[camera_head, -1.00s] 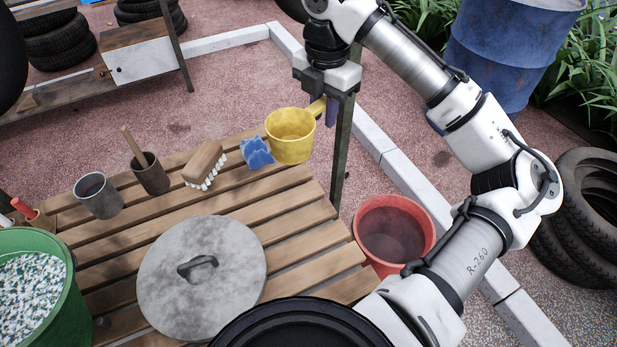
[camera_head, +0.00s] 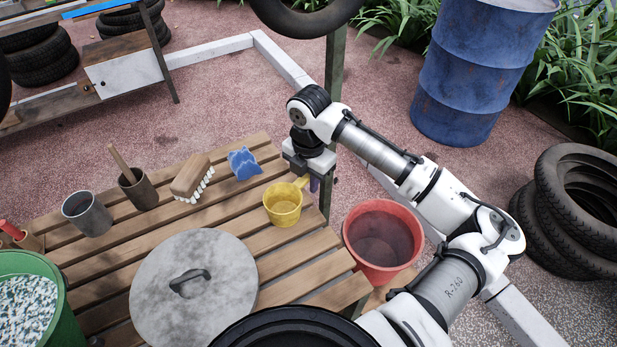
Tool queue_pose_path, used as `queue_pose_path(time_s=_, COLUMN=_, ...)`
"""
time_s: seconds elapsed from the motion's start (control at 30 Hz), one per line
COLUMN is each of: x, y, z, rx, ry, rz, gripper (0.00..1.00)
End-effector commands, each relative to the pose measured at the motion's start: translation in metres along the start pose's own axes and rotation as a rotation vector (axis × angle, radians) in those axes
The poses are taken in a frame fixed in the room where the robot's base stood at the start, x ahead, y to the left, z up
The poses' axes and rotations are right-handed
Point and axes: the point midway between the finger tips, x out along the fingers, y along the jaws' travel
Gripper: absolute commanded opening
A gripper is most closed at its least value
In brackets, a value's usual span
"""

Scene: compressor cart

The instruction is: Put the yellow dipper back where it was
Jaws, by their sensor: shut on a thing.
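The yellow dipper (camera_head: 283,205) is upright at the right end of the slatted wooden table (camera_head: 300,252), its open mouth facing up. My gripper (camera_head: 304,182) is shut on the dipper's handle, on the side toward the table's right edge. The fingertips are partly hidden behind the handle and the gripper body. I cannot tell whether the dipper's bottom touches the slats or hangs just above them.
A red bucket (camera_head: 382,240) stands right of the table. A blue cloth (camera_head: 243,163), a brush (camera_head: 191,178), two cups and a round grey lid (camera_head: 193,290) lie around the dipper. A dark post (camera_head: 333,100) rises behind my gripper. The slats left of the dipper are clear.

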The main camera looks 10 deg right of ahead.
Motion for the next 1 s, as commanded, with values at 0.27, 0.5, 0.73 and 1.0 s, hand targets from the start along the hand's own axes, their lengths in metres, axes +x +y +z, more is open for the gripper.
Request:
queue_pose_path(time_s=0.27, x=0.002, y=0.0, z=0.0, rx=0.0, ry=-0.001, rz=0.001, gripper=0.0)
queue_pose_path(time_s=0.5, x=0.003, y=0.0, z=0.0, rx=0.0, ry=-0.001, rz=0.001, gripper=0.4)
queue_pose_path(time_s=0.73, x=0.003, y=0.0, z=0.0, rx=0.0, ry=-0.001, rz=0.0, gripper=0.41)
queue_pose_path(time_s=1.0, x=-0.018, y=0.001, z=0.0, rx=-0.002, ry=-0.003, rz=0.002, gripper=0.41)
